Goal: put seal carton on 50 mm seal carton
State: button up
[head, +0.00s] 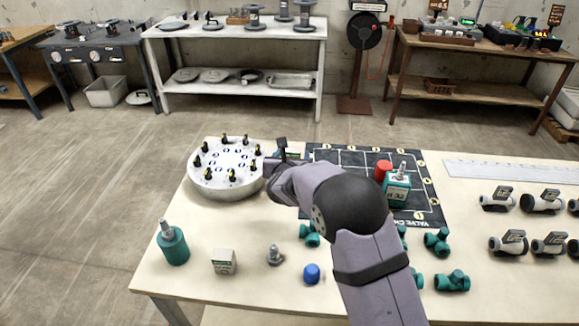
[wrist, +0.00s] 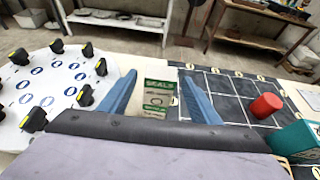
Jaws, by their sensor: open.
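A cream carton with a green label reading SEALS (wrist: 158,98) shows between the fingers of my gripper (wrist: 158,106) in the wrist view. The gripper is open, one blue finger on each side; I cannot tell if either touches the carton. The smaller print is too blurred to read a size. In the head view my arm hides most of this carton and the gripper (head: 284,158).
A round grey flange plate with black-and-yellow clamps (head: 226,168) lies left of the gripper. A dark grid mat (head: 340,158) lies right, bearing a red cylinder (head: 382,170) and a teal box (head: 397,192). A teal bottle (head: 172,244), blue cap (head: 312,274) and green fittings (head: 437,242) stand in front.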

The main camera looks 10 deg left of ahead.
jog(key=b+v, duration=0.2)
jog(key=v, duration=0.6)
jog(key=shift+s+r, duration=0.15)
jog(key=shift+s, duration=0.25)
jog(key=s+d+f+m+g+h+p, duration=0.1)
jog(key=s+d+m+g+h, duration=0.1)
jog(key=s+d+m, duration=0.35)
jog(key=s+d+m+g+h+p, duration=0.1)
jog(key=s+d+m+g+p, duration=0.15)
jog(key=d+m, duration=0.5)
jog(key=s+d+f+m+g+h+p, duration=0.15)
jog(key=s+d+m, duration=0.25)
jog(key=d, duration=0.5)
jog(key=s+d+m+g+p, duration=0.1)
jog(key=s+d+m+g, duration=0.35)
jog(key=s+m, duration=0.5)
jog(key=s+a+f+m+g+y+p, duration=0.1)
jog(key=s+a+m+g+y+p, duration=0.1)
jog(key=s+m, duration=0.7)
jog(key=s+a+g+y, duration=0.1)
jog(key=s+a+y, duration=0.1)
jog(key=s, duration=0.2)
jog(key=shift+s+a, duration=0.2)
jog(key=shift+s, duration=0.05)
